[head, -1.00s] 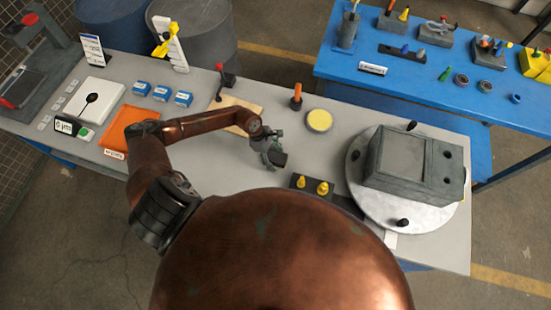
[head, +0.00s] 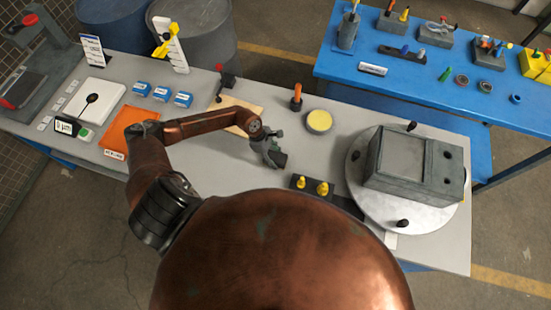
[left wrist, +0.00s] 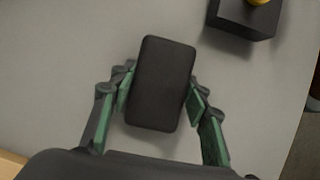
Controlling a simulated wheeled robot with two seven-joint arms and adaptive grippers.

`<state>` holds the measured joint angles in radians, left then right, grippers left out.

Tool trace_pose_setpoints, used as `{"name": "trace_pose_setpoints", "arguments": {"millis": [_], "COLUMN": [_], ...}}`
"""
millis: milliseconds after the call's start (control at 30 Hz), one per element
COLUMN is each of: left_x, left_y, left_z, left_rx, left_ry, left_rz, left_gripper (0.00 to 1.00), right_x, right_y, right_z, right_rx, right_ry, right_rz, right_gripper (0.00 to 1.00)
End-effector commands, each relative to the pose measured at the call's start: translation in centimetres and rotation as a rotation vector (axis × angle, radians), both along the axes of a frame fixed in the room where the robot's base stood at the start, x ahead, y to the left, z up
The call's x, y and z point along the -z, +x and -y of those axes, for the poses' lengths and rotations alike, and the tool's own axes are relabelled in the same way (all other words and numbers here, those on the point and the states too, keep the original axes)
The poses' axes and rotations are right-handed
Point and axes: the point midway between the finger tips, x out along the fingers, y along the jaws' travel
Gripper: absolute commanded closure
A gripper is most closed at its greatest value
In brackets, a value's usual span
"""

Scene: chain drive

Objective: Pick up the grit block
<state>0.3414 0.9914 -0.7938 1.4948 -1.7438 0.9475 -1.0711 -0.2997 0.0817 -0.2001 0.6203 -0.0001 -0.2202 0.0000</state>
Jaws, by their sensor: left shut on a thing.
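The grit block (left wrist: 162,85) is a dark, rounded rectangular block in the left wrist view. My left gripper (left wrist: 160,96) has a green-padded finger on each long side of it and is shut on it. In the head view the left gripper (head: 270,153) is over the middle of the grey bench (head: 222,165), with the dark block (head: 280,160) small and partly hidden at its fingers. I cannot tell whether the block touches the bench. My right gripper is not in view.
A dark holder with two yellow knobs (head: 312,187) stands close by at the lower right. A grey housing (head: 415,165) on a round plate is at right. An orange tray (head: 128,130) is at left.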

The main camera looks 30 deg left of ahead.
Motion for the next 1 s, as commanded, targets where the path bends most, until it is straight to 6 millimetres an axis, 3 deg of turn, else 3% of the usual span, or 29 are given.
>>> {"name": "trace_pose_setpoints", "arguments": {"millis": [267, 433, 700, 1000], "left_x": [-0.7, -3.5, -9.8, -12.5], "left_y": [0.0, 0.2, 5.2, 10.7], "left_z": [0.0, -0.1, -2.7, -5.6], "left_rx": [-0.001, 0.004, -0.003, -0.003], "left_ry": [0.0, 0.003, 0.002, 0.0], "left_rz": [0.0, 0.008, 0.006, 0.003], "left_gripper": [0.87, 0.87, 0.87, 0.87], "right_x": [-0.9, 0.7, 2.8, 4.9], "right_y": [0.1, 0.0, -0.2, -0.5], "right_z": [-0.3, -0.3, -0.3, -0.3], "right_rx": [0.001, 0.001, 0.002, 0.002], "right_ry": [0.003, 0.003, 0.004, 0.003], "right_rz": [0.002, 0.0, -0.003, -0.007], "right_gripper": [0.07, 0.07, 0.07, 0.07]}}
